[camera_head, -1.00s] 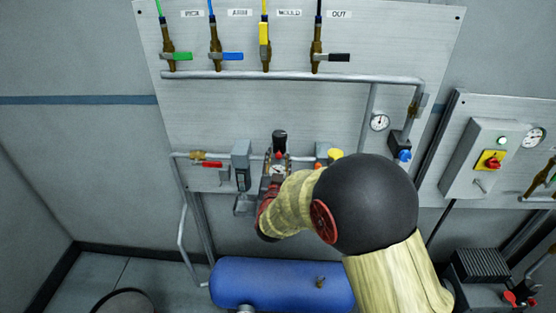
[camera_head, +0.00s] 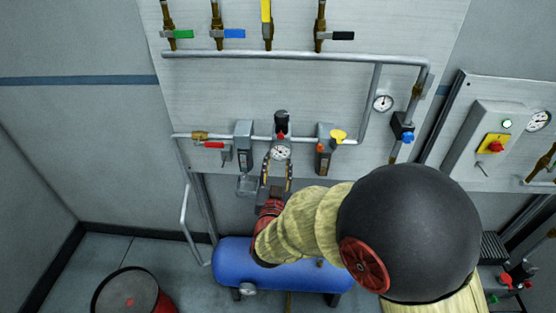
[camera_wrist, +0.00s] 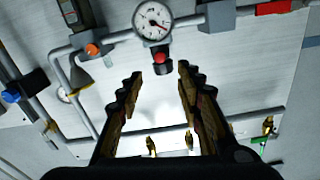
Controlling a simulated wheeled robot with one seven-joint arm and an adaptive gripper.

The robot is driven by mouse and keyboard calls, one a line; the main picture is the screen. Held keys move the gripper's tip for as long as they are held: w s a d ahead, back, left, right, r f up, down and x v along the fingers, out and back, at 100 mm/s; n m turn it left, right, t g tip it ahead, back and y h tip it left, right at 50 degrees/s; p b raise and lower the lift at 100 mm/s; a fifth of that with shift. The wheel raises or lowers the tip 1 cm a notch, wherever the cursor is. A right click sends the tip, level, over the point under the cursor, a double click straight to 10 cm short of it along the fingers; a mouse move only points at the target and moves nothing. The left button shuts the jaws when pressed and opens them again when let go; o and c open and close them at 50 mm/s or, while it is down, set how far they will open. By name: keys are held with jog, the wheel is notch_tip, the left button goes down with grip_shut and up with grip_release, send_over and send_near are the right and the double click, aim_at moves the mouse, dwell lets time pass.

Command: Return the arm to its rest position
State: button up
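My arm, with a black ball-shaped joint and a ribbed yellowish sleeve, reaches up from the lower right in the head view. My gripper (camera_head: 277,165) is just below a round gauge (camera_head: 281,153) on the wall panel. In the wrist view my gripper (camera_wrist: 158,76) has its two dark stepped fingers wide apart, with nothing between them. The gauge (camera_wrist: 152,20) and a black knob with a red part (camera_wrist: 162,62) show beyond the fingertips. The knob (camera_head: 281,120) stands above the gauge in the head view. I cannot tell the exact gap to the panel.
A blue tank (camera_head: 235,262) lies below my forearm. A red drum (camera_head: 130,294) stands at lower left. A control box (camera_head: 490,145) is at right.

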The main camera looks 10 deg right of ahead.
dwell(0.4)
jog(key=s+a+f+n+g+y, duration=0.15)
jog(key=a+f+g+y, duration=0.3)
jog(key=f, duration=0.55)
jog(key=s+a+f+n+g+y, duration=0.3)
jog(key=s+a+f+g, duration=0.15)
jog(key=s+a, duration=0.35)
jog(key=s+d+r+n+g, duration=0.1)
jog(key=s+d+r+g, duration=0.1)
jog(key=s+d+r, duration=0.35)
jog(key=s+d+r+g+h, duration=0.1)
jog(key=s+d+r, duration=0.15)
jog(key=s, duration=0.55)
jog(key=s+d+r+n+g, duration=0.1)
jog(key=s+d+r+g, duration=0.1)
jog(key=s+d+r, duration=0.3)
jog(key=s+d+r+m+t, duration=0.1)
jog(key=d+r+t, duration=0.1)
jog(key=r, duration=0.5)
jog(key=shift+s+d+h, duration=0.4)
jog(key=shift+d+h, duration=0.05)
jog(key=shift+d, duration=0.1)
jog(key=shift+r, duration=0.1)
